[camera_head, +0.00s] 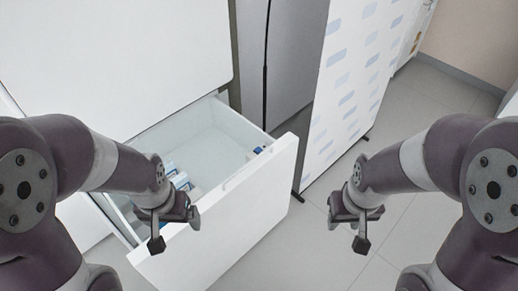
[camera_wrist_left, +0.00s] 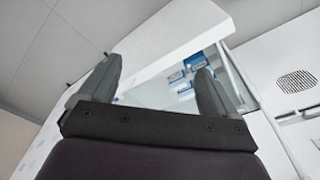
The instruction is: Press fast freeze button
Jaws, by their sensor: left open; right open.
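A white freezer (camera_head: 110,60) stands at the upper left in the head view, with its drawer (camera_head: 230,215) pulled open. I cannot make out a fast freeze button in either view. My left gripper (camera_head: 175,230) is open and empty, in front of the drawer's front panel in the picture. In the left wrist view its two fingers (camera_wrist_left: 158,85) stand apart, with the drawer beyond them. My right gripper (camera_head: 347,233) is open and empty over the floor, to the right of the drawer.
Small blue-and-white packs (camera_head: 180,180) lie inside the drawer. A patterned white panel (camera_head: 355,80) stands upright to the right of the freezer. A pale surface with a dark oval grille (camera_wrist_left: 297,81) shows in the left wrist view. The tiled floor (camera_head: 420,225) at right is clear.

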